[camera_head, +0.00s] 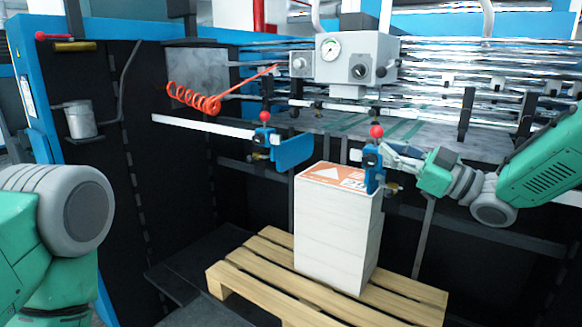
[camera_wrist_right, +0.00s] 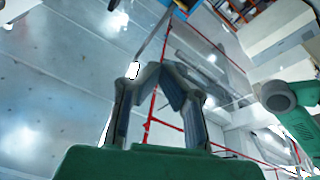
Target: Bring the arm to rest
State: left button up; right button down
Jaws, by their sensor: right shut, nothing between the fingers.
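My right arm (camera_head: 545,165) comes in from the right in the head view. My right gripper (camera_head: 392,151) is shut and empty. In that view it lies beside the right blue clamp (camera_head: 371,165) with a red knob; I cannot tell whether they touch. In the right wrist view its fingers (camera_wrist_right: 160,72) come together with nothing visible between them. My left arm (camera_head: 50,220) shows at the left edge of the head view, but its gripper is out of view.
A stack of white sheets (camera_head: 328,236) with an orange-topped label stands on a wooden pallet (camera_head: 240,284). Another blue clamp (camera_head: 290,152) with a red knob is left of it. A grey gauge box (camera_head: 352,59) and metal rollers (camera_head: 475,52) are behind. An orange coiled hose (camera_head: 195,98) hangs at left.

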jog(key=s+f+m+h, duration=0.4)
jog(key=f, duration=0.8)
jog(key=s+f+m+g+h+b, duration=0.1)
jog(key=s+f+m+h, duration=0.3)
jog(key=f, duration=0.7)
jog(key=s+f+m+h, duration=0.3)
jog(key=s+f+h, duration=0.1)
jog(key=f, duration=0.8)
jog(key=s+d+f+m+g+h, duration=0.1)
jog(key=s+d+f+g+h, duration=0.15)
jog(key=s+f, duration=0.4)
jog(key=s+d+f+m+g+h, duration=0.1)
jog(key=s+d+f+m+g, duration=0.15)
jog(key=s+f, duration=0.4)
pick_arm(q)
jog(key=shift+s+d+f+b, duration=0.15)
jog(key=shift+f+b, duration=0.25)
jog(key=shift+f, duration=0.45)
pick_arm(e)
jog(key=s+d+g+h, duration=0.1)
jog(key=s+d+g, duration=0.1)
jog(key=s, duration=0.7)
jog(key=s+d+f+g+h, duration=0.1)
jog(key=s+g, duration=0.2)
jog(key=s, duration=0.6)
jog(key=shift+s+d+f+m, duration=0.3)
jog(key=shift+s+d+m, duration=0.1)
jog(key=shift+m, duration=0.05)
